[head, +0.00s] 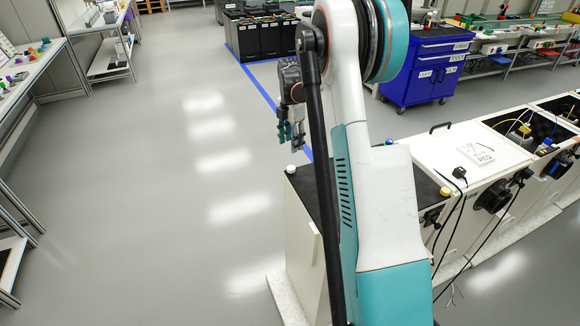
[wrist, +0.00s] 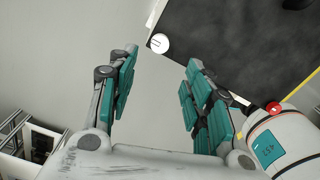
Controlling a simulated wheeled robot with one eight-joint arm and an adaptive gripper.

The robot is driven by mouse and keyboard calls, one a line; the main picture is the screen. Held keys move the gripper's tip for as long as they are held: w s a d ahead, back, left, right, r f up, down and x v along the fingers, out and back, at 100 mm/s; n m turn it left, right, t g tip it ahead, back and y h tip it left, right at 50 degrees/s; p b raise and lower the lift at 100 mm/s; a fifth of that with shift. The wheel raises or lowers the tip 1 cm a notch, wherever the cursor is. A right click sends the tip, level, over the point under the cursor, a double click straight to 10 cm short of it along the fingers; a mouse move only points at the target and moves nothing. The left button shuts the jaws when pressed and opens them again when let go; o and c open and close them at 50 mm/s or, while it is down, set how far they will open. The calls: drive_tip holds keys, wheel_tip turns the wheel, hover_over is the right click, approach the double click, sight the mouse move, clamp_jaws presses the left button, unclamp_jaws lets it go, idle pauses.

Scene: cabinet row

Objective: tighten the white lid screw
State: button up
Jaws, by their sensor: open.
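The white lid screw (wrist: 160,43) is a small round white knob with a dark slot mark, at the corner of a black cabinet lid (wrist: 235,45). My gripper (head: 291,138) hangs fingers down above that corner. In the wrist view my gripper (wrist: 161,60) is open and empty, its teal-padded fingers wide apart. The screw appears between and beyond the fingertips, not touching either. The exact height gap cannot be told.
My arm hides much of the black lid in the head view. A yellowish knob (head: 445,192) marks another lid corner. White cabinets (head: 462,150) with cables continue right. A blue tool cart (head: 425,68) stands behind. The grey floor (head: 180,200) at left is clear.

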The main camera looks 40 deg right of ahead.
sight(291, 168)
wheel_tip(291, 168, down, 11)
drive_tip(key=b, duration=0.3)
drive_tip(key=shift+f, duration=0.2)
drive_tip(key=c, duration=1.1)
